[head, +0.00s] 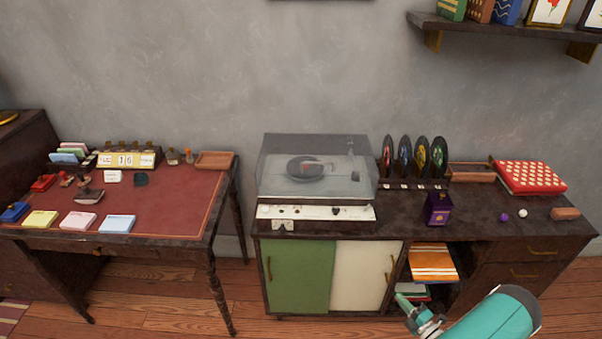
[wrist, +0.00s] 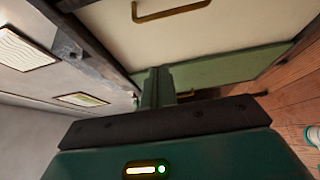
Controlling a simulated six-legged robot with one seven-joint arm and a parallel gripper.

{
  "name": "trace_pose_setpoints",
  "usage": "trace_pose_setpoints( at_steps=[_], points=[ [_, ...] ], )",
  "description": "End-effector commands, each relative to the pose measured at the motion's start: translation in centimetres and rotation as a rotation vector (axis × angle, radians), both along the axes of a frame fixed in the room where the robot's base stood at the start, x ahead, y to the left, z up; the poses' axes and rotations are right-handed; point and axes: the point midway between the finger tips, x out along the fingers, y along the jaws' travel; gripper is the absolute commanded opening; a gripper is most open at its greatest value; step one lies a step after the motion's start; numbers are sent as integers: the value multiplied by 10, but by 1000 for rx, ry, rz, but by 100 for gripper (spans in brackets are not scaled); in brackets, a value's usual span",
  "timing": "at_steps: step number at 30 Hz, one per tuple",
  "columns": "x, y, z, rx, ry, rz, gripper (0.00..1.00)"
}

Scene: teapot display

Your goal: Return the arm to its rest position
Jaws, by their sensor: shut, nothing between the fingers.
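My gripper (head: 403,299) is low in the head view, at the end of my teal arm, which comes in from the bottom right. It appears in front of the sideboard's lower part, near the open shelf bay. In the wrist view my gripper (wrist: 158,84) shows as dark green fingers pressed together, with nothing between them. Beyond the fingers are the cream door (wrist: 180,40) and green door (wrist: 215,68) of the sideboard, each with a brass handle. The gap between fingertips and doors is hard to judge.
The sideboard (head: 470,215) carries a record player (head: 315,170), upright records, a purple box (head: 438,208) and a red patterned box (head: 530,177). Its open bay holds stacked orange items (head: 433,262). A red-topped desk (head: 160,205) stands left. Bare wooden floor lies between them.

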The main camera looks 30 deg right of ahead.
Motion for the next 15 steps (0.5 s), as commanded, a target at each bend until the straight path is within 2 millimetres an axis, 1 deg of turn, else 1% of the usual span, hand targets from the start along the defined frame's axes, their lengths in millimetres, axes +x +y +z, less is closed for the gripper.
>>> trace_pose_setpoints(
  at_steps=[4,7,8,11,12,14,15],
  points=[
    [3,0,3,-10,1,10,0],
    [15,1,18,-62,14,64,0],
    [21,2,26,-88,20,92,0],
    [47,9,58,-211,44,217,0],
    [59,13,73,-273,52,277,0],
    [76,23,96,-367,63,369,0],
    [87,30,111,-428,66,430,0]
  ],
)
